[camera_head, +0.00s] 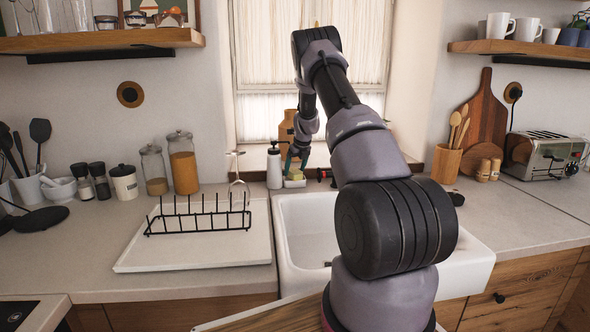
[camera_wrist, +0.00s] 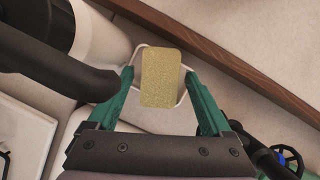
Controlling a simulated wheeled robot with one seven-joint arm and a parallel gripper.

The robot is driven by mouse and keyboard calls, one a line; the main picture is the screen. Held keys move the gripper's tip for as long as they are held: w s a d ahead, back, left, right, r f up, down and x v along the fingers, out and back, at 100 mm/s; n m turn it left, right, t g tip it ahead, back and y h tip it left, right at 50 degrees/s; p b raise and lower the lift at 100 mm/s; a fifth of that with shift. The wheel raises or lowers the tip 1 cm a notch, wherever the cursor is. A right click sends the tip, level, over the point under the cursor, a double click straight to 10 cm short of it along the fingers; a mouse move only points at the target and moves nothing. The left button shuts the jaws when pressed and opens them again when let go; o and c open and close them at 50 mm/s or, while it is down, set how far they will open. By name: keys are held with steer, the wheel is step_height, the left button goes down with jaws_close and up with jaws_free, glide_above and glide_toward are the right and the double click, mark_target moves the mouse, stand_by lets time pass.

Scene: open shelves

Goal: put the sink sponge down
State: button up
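The sink sponge (camera_wrist: 161,78) is a yellow speckled block. In the head view the sponge (camera_head: 296,175) is at a small white holder (camera_head: 295,184) behind the sink. The holder's pale rim also shows around the sponge in the wrist view (camera_wrist: 150,122). My gripper (camera_wrist: 159,72) has green fingers, one on each side of the sponge, with narrow gaps visible beside it; it looks open. In the head view my gripper (camera_head: 296,160) is just above the holder. Whether the sponge rests fully in the holder cannot be told.
A white soap bottle (camera_head: 274,167) and a brown bottle (camera_head: 287,132) stand close beside my gripper. The white sink (camera_head: 305,235) lies in front, partly hidden by my arm. A black dish rack (camera_head: 200,218) sits on a white drainboard (camera_head: 150,257) at left.

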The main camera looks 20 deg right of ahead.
steer(key=a+v, duration=0.1)
steer(key=v, duration=1.2)
steer(key=s+a+r+n+t+y, duration=0.1)
steer(key=s+a+r+n, duration=0.55)
steer(key=s+r, duration=0.3)
steer(key=s+a+r+n, duration=0.6)
steer(key=s+r+n, duration=0.15)
steer(key=r, duration=0.35)
steer(key=s+a+n, duration=0.4)
steer(key=s+n, duration=0.4)
steer(key=s, duration=0.5)
steer(key=s+a+r+n+t, duration=0.1)
steer(key=s+a+n, duration=0.4)
steer(key=s, duration=0.8)
steer(key=n, duration=0.3)
steer(key=shift+s+n+t, duration=0.3)
steer(key=shift+s+n, duration=0.05)
steer(key=shift+n, duration=0.05)
steer(key=shift+r, duration=0.1)
